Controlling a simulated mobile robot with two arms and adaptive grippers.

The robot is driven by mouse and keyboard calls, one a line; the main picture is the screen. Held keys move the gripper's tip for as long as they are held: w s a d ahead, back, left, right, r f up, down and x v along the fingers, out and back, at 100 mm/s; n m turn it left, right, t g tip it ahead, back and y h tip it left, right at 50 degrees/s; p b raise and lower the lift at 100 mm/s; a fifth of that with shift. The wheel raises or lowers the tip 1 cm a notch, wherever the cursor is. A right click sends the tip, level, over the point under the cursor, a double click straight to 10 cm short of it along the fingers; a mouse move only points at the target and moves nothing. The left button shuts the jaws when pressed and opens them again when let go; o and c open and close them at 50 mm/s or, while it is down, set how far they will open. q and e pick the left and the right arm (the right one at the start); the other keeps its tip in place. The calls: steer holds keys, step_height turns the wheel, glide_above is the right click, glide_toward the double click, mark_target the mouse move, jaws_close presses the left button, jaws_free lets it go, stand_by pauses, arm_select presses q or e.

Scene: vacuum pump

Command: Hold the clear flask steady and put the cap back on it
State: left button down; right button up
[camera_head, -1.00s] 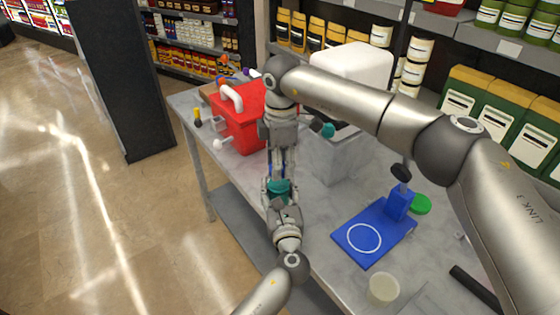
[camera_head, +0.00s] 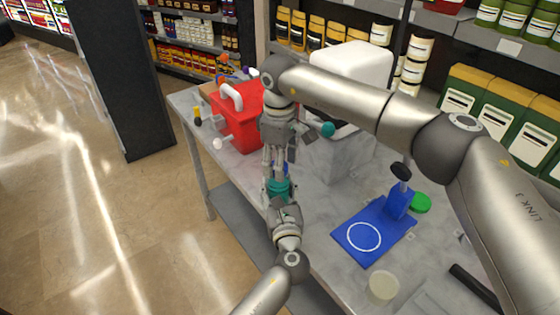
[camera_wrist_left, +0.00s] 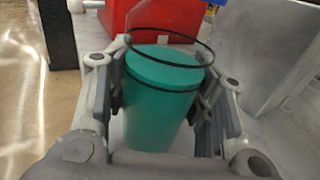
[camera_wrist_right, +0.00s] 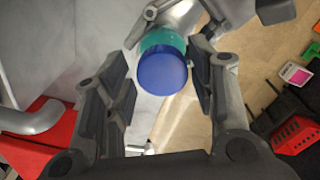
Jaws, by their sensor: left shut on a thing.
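The clear flask holds teal liquid (camera_head: 278,189) and stands in my left gripper (camera_head: 276,198), over the table's left front edge. In the left wrist view the flask (camera_wrist_left: 160,105) sits between the two fingers, with dark rings around it. The blue cap (camera_wrist_right: 162,72) shows over the teal flask end in the right wrist view; whether it is seated I cannot tell. My right gripper (camera_wrist_right: 160,85) points down above it, fingers apart, with a gap beside the cap. In the head view the right gripper (camera_head: 280,160) partly hides the cap.
A red box (camera_head: 238,115) with a white pipe stands at the back left. A grey block with a white top (camera_head: 350,65) is behind my right arm. A blue stand (camera_head: 360,237) with a white circle, a green lid (camera_head: 421,203) and a pale cup (camera_head: 383,287) are at right.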

steer(key=shift+o, duration=0.3)
steer(key=shift+r, duration=2.25)
steer(key=shift+c, duration=0.3)
